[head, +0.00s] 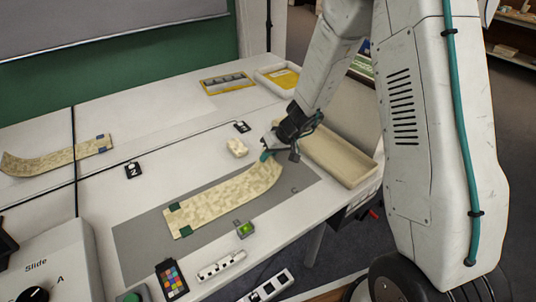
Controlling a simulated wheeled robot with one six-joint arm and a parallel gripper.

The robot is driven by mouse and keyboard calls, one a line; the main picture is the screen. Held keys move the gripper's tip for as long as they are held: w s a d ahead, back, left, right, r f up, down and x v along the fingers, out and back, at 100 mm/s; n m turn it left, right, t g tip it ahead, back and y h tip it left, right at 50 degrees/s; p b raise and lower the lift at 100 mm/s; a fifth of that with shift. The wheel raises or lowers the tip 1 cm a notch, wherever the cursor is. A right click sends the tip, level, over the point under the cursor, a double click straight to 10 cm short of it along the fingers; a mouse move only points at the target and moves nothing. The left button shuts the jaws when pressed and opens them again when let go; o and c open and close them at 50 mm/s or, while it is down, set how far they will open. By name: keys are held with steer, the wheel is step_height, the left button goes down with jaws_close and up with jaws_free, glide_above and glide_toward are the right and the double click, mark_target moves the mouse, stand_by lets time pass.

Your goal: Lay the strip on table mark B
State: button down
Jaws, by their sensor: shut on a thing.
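A cream mottled strip (222,200) extends diagonally across the grey mat (140,250) on the white table. Two dark green tabs mark its left end, which is low at the mat. Its right end curves up to my gripper (268,154), which is shut on that end. The fingertips are small and partly hidden here. A second mottled strip (60,158) with blue tabs at its right end is at the far left.
A small cream block (237,147) is close to the strip and my gripper. A beige open box (335,152) is on the right.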

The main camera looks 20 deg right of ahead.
steer(key=shift+f, duration=0.15)
steer(key=c, duration=1.4)
jaws_free()
steer(key=shift+c, duration=0.2)
